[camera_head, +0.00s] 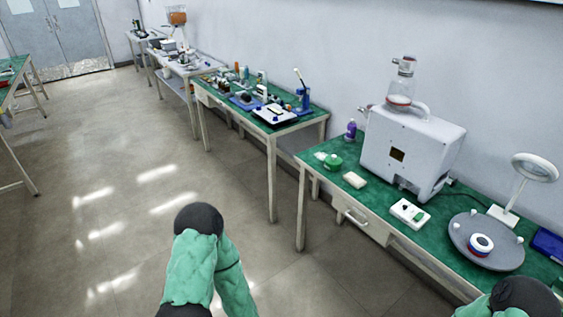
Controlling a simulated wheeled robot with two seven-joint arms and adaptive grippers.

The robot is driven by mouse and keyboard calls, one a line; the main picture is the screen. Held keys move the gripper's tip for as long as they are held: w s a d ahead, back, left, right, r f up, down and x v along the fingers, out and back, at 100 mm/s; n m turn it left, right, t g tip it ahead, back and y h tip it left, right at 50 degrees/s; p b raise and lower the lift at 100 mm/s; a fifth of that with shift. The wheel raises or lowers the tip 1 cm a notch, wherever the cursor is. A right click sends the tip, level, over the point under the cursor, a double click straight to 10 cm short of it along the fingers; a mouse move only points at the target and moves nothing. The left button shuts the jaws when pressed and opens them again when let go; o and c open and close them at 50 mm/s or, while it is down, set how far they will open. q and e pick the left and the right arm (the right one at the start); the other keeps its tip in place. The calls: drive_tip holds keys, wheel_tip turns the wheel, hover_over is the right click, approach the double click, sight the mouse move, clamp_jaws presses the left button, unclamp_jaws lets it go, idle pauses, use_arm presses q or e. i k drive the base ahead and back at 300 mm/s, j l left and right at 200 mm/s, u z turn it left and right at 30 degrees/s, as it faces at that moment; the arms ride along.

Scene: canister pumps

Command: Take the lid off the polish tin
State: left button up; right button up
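I cannot tell for sure which thing is the polish tin. A small round item with a white top, dark centre and blue and red bands (481,243) sits on a round grey tray (463,235) on the nearest green-topped bench. A small round green item (333,161) lies near that bench's left end, beside a pale one. No separate lid can be made out. Only the green and black links of my arms show, at the bottom middle and bottom right. Neither gripper is in view.
The bench (382,217) also holds a large grey machine (411,152) with a glass vessel (401,82), a purple bottle (351,130), a white switch box (410,213), a magnifier lamp (534,168) and a blue box (548,243). Further benches line the wall.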

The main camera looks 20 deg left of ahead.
sight(333, 160)
drive_tip(key=u, duration=0.2)
drive_tip(key=i+j+z, duration=0.1)
drive_tip(key=z, duration=0.3)
drive_tip(key=i+j+z, duration=0.1)
drive_tip(key=z, duration=0.35)
drive_tip(key=j+z, duration=0.15)
drive_tip(key=z, duration=0.25)
drive_tip(key=j+z, duration=0.2)
drive_tip(key=z, duration=0.2)
drive_tip(key=i+j+z, duration=0.1)
drive_tip(key=z, duration=0.3)
drive_tip(key=j, duration=0.1)
